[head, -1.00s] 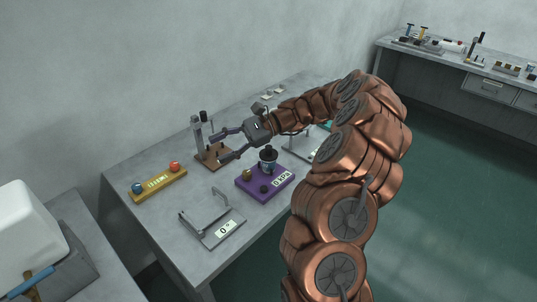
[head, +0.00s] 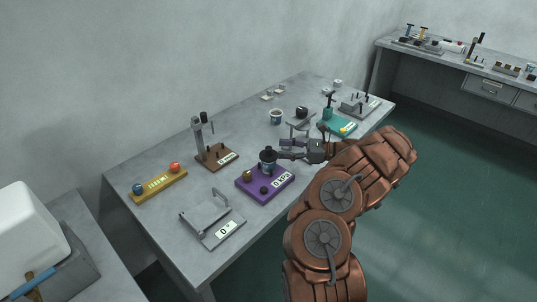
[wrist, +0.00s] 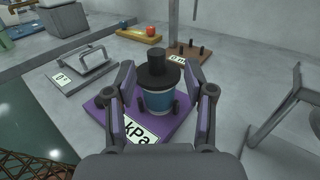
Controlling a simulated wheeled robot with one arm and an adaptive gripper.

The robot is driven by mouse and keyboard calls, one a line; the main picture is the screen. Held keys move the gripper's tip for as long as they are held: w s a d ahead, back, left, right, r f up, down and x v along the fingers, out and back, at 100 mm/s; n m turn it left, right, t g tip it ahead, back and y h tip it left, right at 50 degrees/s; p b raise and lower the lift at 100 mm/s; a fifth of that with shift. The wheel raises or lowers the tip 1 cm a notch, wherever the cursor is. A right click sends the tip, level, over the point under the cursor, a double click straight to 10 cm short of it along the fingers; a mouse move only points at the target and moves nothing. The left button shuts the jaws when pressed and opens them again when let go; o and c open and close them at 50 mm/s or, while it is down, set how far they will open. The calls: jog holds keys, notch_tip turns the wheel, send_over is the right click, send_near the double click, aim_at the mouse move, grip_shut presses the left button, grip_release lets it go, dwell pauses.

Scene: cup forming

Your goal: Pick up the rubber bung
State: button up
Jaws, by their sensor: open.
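The rubber bung (head: 269,153) is black, with a narrow top and a wider rim. It sits upright in the mouth of a blue-and-white cup (head: 267,168) on the purple kPa base (head: 252,187). In the wrist view the bung (wrist: 157,66) is centred, with the cup (wrist: 155,100) below it. My gripper (head: 279,149) is open and comes in from the right. In the wrist view its fingers stand on either side of the cup and bung, and I cannot tell whether they touch either one. The cup's lower part is partly hidden.
A brown stand (head: 222,161) with an upright post is behind and left. A yellow bar (head: 159,184) with coloured balls lies farther left. A grey hinged fixture (head: 212,220) is in front. Another cup (head: 276,117) and a teal base (head: 344,126) stand behind.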

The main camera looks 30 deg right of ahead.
aim_at(269, 148)
jog(key=p+x, duration=0.2)
jog(key=x, duration=0.3)
jog(key=shift+a, duration=0.4)
jog(key=shift+f, duration=0.1)
grip_shut()
